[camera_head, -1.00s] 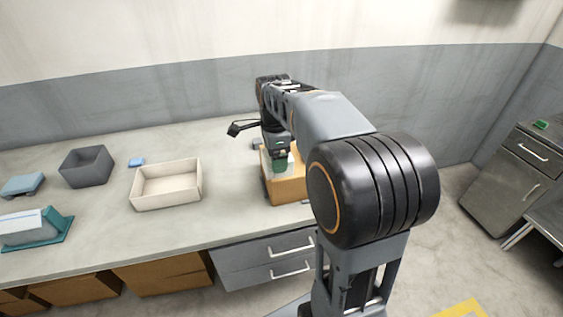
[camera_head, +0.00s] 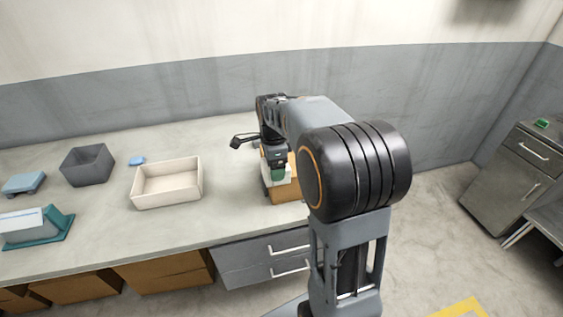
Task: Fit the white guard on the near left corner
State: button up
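A brown-orange box (camera_head: 287,192) stands on the bench below and behind my gripper, partly hidden by my arm. My gripper (camera_head: 277,174) points down at the box's left side, with a green part at its lower end. A small white piece (camera_head: 290,173), which looks like the guard, shows right beside the gripper at the box's upper left. I cannot tell whether the gripper holds it or it touches the box. The finger gap is too small to see.
A cream open tray (camera_head: 167,203) stands left of the box. Farther left are a dark grey bin (camera_head: 87,166), a small blue block (camera_head: 136,161), a blue item (camera_head: 23,183) and a teal stand (camera_head: 52,236). Bare bench lies between tray and box.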

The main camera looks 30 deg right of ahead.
jog(key=shift+f+b, duration=0.3)
jog(key=shift+f, duration=0.25)
jog(key=o, duration=0.8)
notch_tip(320, 180, up, 12)
jog(key=r+p, duration=0.1)
jog(key=p, duration=0.1)
jog(key=shift+s+a+f+n+t, duration=0.65)
jog(key=shift+s+a+f+n, duration=0.85)
jog(key=shift+s+n, duration=1.55)
jog(key=shift+s+a+f+n+t, duration=0.75)
jog(key=shift+s+f+n, duration=1.4)
jog(key=shift+n, duration=1.55)
jog(key=shift+s+a+f+n+t, duration=0.5)
jog(key=shift+s+a+f+n, duration=0.95)
jog(key=shift+s+n, duration=1.65)
